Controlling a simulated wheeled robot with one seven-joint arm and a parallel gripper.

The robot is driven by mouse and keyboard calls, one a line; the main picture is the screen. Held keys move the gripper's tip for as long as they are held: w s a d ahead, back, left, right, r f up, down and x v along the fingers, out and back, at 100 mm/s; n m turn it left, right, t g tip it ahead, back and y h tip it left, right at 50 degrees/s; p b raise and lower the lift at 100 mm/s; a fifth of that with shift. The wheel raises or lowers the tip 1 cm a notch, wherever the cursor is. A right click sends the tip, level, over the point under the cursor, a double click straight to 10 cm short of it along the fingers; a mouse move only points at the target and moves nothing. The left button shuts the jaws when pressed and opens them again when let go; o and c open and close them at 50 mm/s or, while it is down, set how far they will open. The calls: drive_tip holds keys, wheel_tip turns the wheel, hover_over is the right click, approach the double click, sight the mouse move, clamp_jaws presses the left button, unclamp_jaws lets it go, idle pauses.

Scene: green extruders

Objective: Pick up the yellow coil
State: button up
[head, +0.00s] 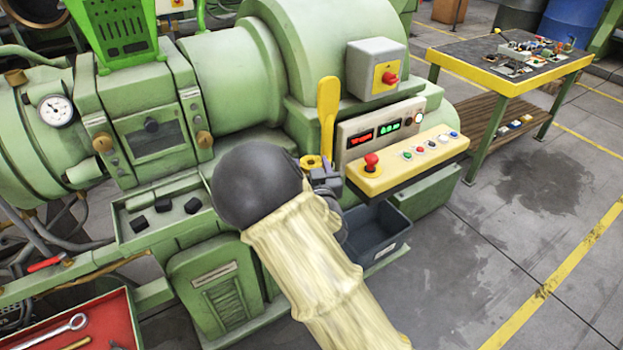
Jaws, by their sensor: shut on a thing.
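The yellow coil (311,161) shows as a small yellow ring shape at my gripper, just right of the dark round joint of my arm. My gripper (322,172) is shut on it, in front of the green extruder (230,75). The arm and the grey fingers hide part of the coil, so its full shape and exact seat between the fingers cannot be seen. It cannot be told whether the coil touches anything else.
A yellow lever (328,105) stands upright just behind the gripper. A control panel (405,160) with a red button is close right. A dark bin (375,238) lies below. A red tool tray (75,325) is lower left; a workbench (470,54) is upper right. Floor at right is clear.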

drive_tip(key=shift+r, duration=1.05)
drive_tip(key=shift+w, duration=0.15)
